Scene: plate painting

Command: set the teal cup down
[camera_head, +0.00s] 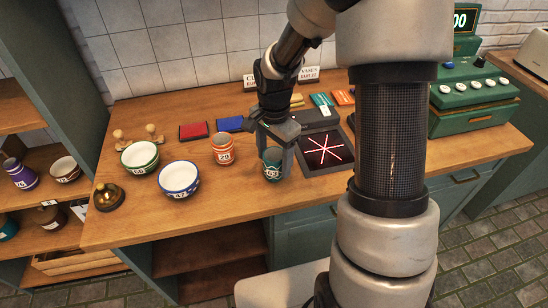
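The teal cup (272,173) with a white label is near the middle of the wooden counter (215,215), left of a dark square pad with a glowing star of red and white lines (325,150). My gripper (273,156) points down over the cup, with its fingers at the cup's sides, and appears shut on it. The cup looks upright. Its upper rim is partly hidden by the gripper. I cannot tell whether its base touches the counter or hangs just above it.
An orange cup (222,150), a blue-patterned bowl (178,178) and a green-rimmed bowl (139,157) stand to the left. A brass bell (108,197) is near the left edge. Red (193,131) and blue (230,124) pads lie behind. A green cash register (472,95) stands right. The front counter strip is clear.

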